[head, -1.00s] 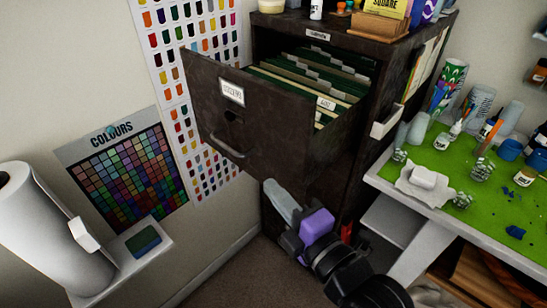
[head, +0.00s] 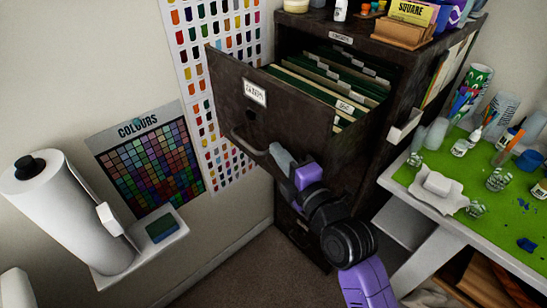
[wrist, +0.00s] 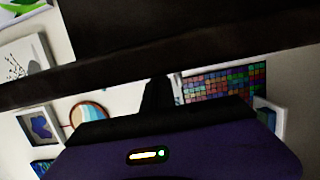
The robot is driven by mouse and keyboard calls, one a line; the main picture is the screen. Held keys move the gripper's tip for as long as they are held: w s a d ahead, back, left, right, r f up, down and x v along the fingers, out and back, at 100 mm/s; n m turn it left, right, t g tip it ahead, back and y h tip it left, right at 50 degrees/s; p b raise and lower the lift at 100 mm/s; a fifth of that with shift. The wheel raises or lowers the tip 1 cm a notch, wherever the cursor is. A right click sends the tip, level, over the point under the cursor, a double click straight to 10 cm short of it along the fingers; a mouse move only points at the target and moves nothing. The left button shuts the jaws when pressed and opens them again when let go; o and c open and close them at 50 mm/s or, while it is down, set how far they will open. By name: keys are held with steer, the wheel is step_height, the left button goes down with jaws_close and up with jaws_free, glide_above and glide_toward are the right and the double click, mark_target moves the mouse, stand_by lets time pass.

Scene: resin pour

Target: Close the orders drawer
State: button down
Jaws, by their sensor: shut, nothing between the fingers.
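The dark metal drawer (head: 290,125) of the filing cabinet (head: 395,110) is pulled well open, with green hanging files and paper tabs inside. Its front has a white label (head: 255,92), too small to read surely, and a curved bar handle (head: 246,146). My gripper (head: 276,152) is shut and empty, its tips close to the right end of the handle and low on the drawer front. I cannot tell whether they touch. In the wrist view, a dark drawer surface (wrist: 200,35) crosses the top above my gripper (wrist: 156,88).
A green-topped craft table (head: 480,195) with cups, jars and brushes stands right of the cabinet. A paper roll (head: 65,210) and a small white shelf (head: 150,252) are at the left, by a colour chart (head: 150,165). Bare floor (head: 245,285) lies below the drawer.

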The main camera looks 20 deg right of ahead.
mark_target(370, 122)
steer(key=shift+w+d, duration=0.1)
steer(key=shift+d, duration=0.15)
steer(key=shift+w+d+f+b, duration=0.1)
steer(key=shift+d+b, duration=0.25)
steer(key=shift+b, duration=0.2)
steer(key=shift+w+d+b, duration=1.35)
steer(key=shift+d+b, duration=1.95)
steer(key=shift+d, duration=1)
steer(key=shift+w+d+b, duration=1.4)
steer(key=shift+d+b, duration=1.9)
steer(key=shift+d, duration=1)
steer(key=shift+w+d+b, duration=1.35)
steer(key=shift+d+b, duration=1.95)
steer(key=shift+d, duration=1)
steer(key=shift+d+r, duration=0.2)
steer(key=s, duration=0.6)
steer(key=shift+s+d+f, duration=0.1)
steer(key=shift+s, duration=0.1)
steer(key=shift+s+a, duration=0.2)
steer(key=shift+s, duration=0.45)
